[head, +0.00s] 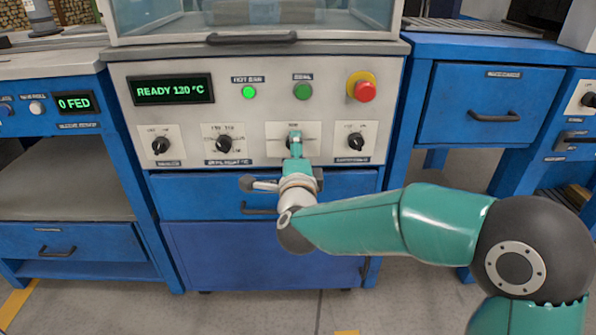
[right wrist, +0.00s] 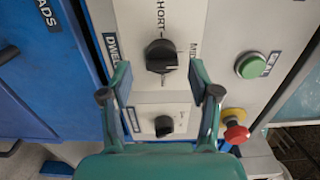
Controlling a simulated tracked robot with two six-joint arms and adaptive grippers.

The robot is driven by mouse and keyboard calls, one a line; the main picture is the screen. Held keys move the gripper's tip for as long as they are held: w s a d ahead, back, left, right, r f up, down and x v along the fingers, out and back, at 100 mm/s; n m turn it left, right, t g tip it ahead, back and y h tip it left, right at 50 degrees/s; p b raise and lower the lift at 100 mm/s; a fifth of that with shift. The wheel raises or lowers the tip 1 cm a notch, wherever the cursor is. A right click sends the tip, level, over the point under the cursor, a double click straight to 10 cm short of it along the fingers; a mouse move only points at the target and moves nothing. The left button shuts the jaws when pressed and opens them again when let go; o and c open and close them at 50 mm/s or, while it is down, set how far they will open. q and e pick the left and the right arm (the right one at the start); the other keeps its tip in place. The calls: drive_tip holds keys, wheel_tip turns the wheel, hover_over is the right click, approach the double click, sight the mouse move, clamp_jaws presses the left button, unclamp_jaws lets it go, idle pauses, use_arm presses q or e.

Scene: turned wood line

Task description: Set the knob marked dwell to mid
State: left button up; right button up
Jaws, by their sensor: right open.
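The dwell knob (right wrist: 160,56) is black and round on a pale plate in the right wrist view, which is turned sideways. Its dwell label is to the left, "short" at the top and "mid" to the right. A pale mark shows near its lower right edge; the exact setting is hard to tell. My right gripper (right wrist: 159,72) is open, one finger on each side of the knob, apart from it. In the head view my right gripper (head: 295,145) covers most of the third knob plate (head: 274,148). My left gripper is not in view.
Other black knobs (head: 161,146) (head: 224,144) (head: 355,142) flank the plate. Above are a lit green lamp (head: 249,92), a green button (head: 303,91) and a red emergency stop (head: 364,90). Blue drawers (head: 200,193) sit below. A display (head: 172,89) reads READY 120 °C.

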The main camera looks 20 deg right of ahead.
drive_tip(key=v, duration=1)
drive_tip(key=shift+s+d, duration=0.1)
